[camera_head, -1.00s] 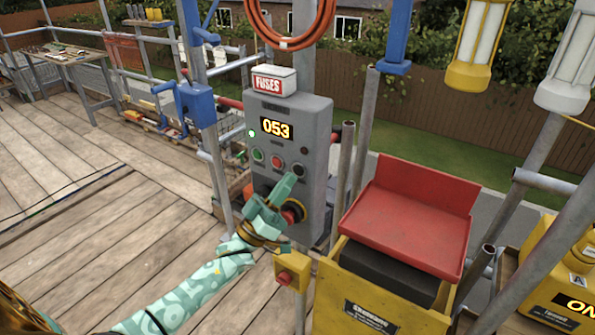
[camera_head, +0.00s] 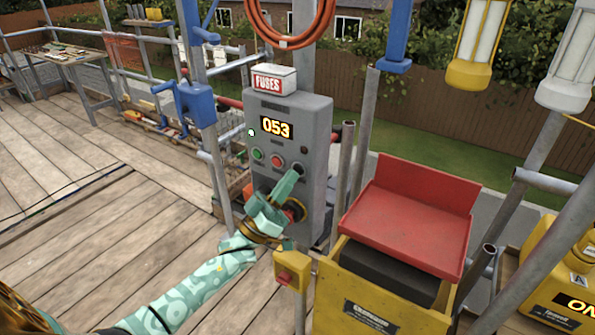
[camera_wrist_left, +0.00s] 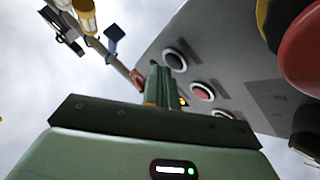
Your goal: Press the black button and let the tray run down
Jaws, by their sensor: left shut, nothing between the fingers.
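The grey control box (camera_head: 290,130) shows a yellow 053. Below it sit a green button (camera_head: 257,154), a red button (camera_head: 277,161) and the black button (camera_head: 299,169). My left gripper (camera_head: 290,180) is shut and empty, its tip just below the black button; I cannot tell whether they touch. In the left wrist view the black button (camera_wrist_left: 175,60) shows beside my shut fingers (camera_wrist_left: 160,85), with the red button (camera_wrist_left: 202,91) further along. A red tray (camera_head: 412,215) sits above a yellow bin at the right. My right gripper is out of view.
A yellow post with a red button (camera_head: 285,278) stands below my wrist. Metal poles (camera_head: 344,180) stand right of the box. The wooden deck (camera_head: 100,240) at left is mostly clear.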

